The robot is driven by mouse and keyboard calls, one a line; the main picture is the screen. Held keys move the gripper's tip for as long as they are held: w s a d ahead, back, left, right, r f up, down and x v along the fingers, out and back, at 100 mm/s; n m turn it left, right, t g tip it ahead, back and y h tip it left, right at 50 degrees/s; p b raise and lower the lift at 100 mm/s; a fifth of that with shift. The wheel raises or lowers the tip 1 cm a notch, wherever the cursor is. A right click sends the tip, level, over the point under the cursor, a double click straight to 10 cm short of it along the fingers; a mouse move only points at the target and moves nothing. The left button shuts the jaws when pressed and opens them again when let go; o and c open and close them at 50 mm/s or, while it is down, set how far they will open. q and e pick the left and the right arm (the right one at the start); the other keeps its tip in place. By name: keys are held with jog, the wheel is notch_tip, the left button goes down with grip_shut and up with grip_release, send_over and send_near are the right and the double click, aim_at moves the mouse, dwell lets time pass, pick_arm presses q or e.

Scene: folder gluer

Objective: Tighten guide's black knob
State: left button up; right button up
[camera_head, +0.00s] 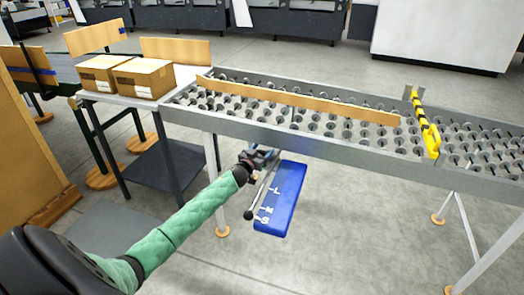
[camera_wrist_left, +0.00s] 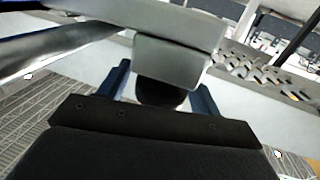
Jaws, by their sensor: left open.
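My left gripper (camera_head: 262,155) is just below the near rail of the roller conveyor, at the top of the blue panel. In the left wrist view its two blue fingers (camera_wrist_left: 160,92) are apart. A black rounded knob (camera_wrist_left: 160,97) sits between them, under a grey block (camera_wrist_left: 178,60); I cannot tell whether the fingers touch it. The knob is hidden by the gripper in the head view. The wooden guide bar (camera_head: 300,100) lies across the conveyor rollers. My right gripper is not in view.
A blue panel (camera_head: 285,195) marked L, M and S hangs below the conveyor (camera_head: 340,147), beside a thin rod with a black ball end (camera_head: 248,215). Cardboard boxes (camera_head: 143,76) stand on the table at left. A yellow-black part (camera_head: 431,138) crosses the conveyor at right. Open floor lies in front.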

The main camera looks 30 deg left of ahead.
pick_arm(q)
jog(key=c, duration=1)
